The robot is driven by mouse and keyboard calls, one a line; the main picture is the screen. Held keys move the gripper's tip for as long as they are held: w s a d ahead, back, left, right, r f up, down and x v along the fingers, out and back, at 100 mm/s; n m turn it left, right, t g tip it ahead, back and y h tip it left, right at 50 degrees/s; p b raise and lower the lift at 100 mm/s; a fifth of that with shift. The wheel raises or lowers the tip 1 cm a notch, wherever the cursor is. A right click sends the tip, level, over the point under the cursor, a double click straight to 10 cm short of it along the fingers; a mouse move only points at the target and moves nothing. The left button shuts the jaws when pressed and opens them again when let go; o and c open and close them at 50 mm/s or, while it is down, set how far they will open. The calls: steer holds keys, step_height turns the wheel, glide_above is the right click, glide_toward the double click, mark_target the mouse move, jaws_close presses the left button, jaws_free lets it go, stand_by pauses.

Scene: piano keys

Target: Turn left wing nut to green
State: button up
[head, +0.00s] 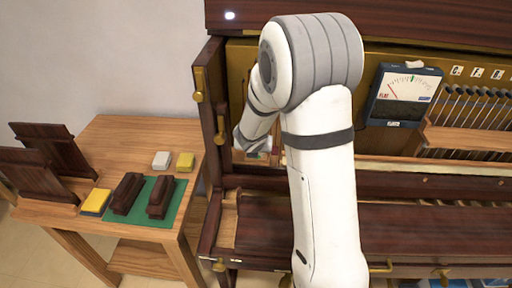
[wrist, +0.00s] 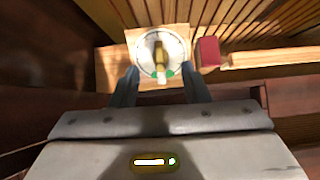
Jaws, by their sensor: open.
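In the wrist view a brass wing nut (wrist: 159,54) sits at the centre of a round pale dial (wrist: 143,58) on a light wooden plate. Its wing stands roughly upright in the picture. Small green marks and a white mark (wrist: 162,79) show at the dial's near edge. My gripper (wrist: 160,74) is open, with one dark finger at each side of the dial's near edge and nothing between the fingers. I cannot tell whether the fingertips touch the plate. In the head view my arm hides most of the gripper and the nut. No second wing nut can be made out.
A red block (wrist: 208,52) stands close right of the dial. Slanted wooden slats fill the back. In the head view a tuning meter (head: 403,95) is on the piano's right, and a side table (head: 130,143) with dark blocks and yellow and white pieces stands left.

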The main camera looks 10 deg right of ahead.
steer(key=p+v, duration=0.4)
steer(key=v, duration=0.4)
steer(key=shift+s+r, duration=0.2)
steer(key=shift+r, duration=0.1)
stand_by(0.5)
steer(key=shift+a, duration=0.1)
steer(key=s+d+r+m+g+h, duration=0.25)
steer(key=s+d+r+m, duration=0.7)
steer(key=m, duration=0.75)
steer(key=s+a+r+m+g+y, duration=0.1)
steer(key=s+a+m+y, duration=0.1)
steer(key=s+a+m, duration=0.2)
steer(key=s+a+r+m+g+y, duration=0.1)
steer(key=s+a+r+m+y, duration=0.1)
steer(key=s+m, duration=0.9)
steer(key=shift+s+a+y, duration=0.45)
steer(key=shift+a, duration=0.75)
steer(key=shift+c, duration=0.6)
